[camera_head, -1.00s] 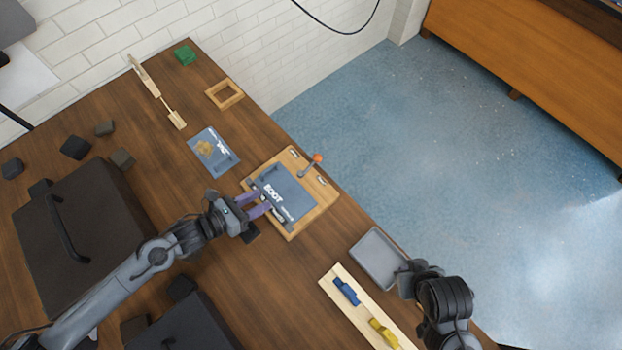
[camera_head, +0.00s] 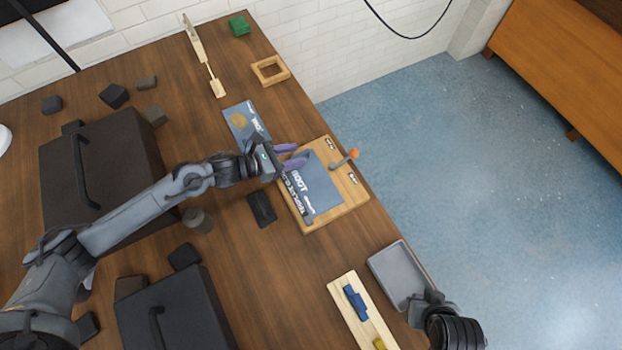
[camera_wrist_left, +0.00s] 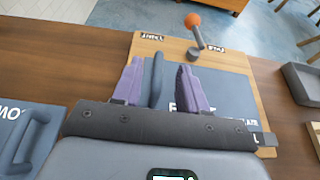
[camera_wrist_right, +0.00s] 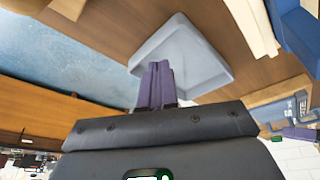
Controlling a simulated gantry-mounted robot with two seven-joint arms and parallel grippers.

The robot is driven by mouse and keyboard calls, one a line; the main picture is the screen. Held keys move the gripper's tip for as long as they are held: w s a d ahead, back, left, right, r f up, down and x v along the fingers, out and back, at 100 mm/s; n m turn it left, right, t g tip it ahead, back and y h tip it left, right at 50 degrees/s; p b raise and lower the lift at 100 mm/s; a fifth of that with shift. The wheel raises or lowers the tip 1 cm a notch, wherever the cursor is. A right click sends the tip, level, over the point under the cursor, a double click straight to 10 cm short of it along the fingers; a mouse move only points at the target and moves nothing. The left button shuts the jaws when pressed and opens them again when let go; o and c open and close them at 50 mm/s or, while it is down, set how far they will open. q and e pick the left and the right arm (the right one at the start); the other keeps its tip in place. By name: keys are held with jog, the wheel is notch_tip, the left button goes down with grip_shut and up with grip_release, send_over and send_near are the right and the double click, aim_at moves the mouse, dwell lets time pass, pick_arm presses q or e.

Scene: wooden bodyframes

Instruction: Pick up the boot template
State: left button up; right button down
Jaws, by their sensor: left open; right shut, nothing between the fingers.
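The boot template (camera_head: 318,188) is a blue-grey plate with white BOOT lettering. It lies on a light wooden board (camera_head: 349,200) near the table's right edge. My left gripper (camera_head: 295,158) is open at the template's upper left part. In the left wrist view its purple fingers (camera_wrist_left: 160,88) stand on either side of the template's upright grey handle (camera_wrist_left: 157,80); whether they touch it I cannot tell. My right gripper (camera_wrist_right: 156,85) is shut and empty, in front of a grey tray (camera_wrist_right: 190,60) in the right wrist view. In the head view its fingers are hard to make out.
An orange-knobbed lever (camera_head: 346,159) stands on the board. A second blue-grey template (camera_head: 240,117) lies up and left of it. A grey tray (camera_head: 391,265) and a wooden strip (camera_head: 344,292) with a blue block lie nearer. Dark cases (camera_head: 120,150) fill the left.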

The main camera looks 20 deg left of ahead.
aim_at(305, 151)
pick_arm(q)
jog(key=x, duration=0.1)
jog(key=b+x, duration=0.1)
jog(key=x, duration=0.1)
jog(key=shift+w+d+f, duration=0.1)
jog(key=shift+w+f, duration=0.1)
jog(key=shift+f, duration=0.15)
pick_arm(e)
jog(key=shift+f, duration=0.75)
pick_arm(q)
jog(key=shift+w+d+f+b, duration=0.15)
jog(key=shift+w+d+b, duration=0.15)
jog(key=shift+w+d, duration=0.15)
pick_arm(e)
jog(key=shift+f, duration=0.15)
pick_arm(q)
jog(key=shift+a, duration=0.1)
grip_shut()
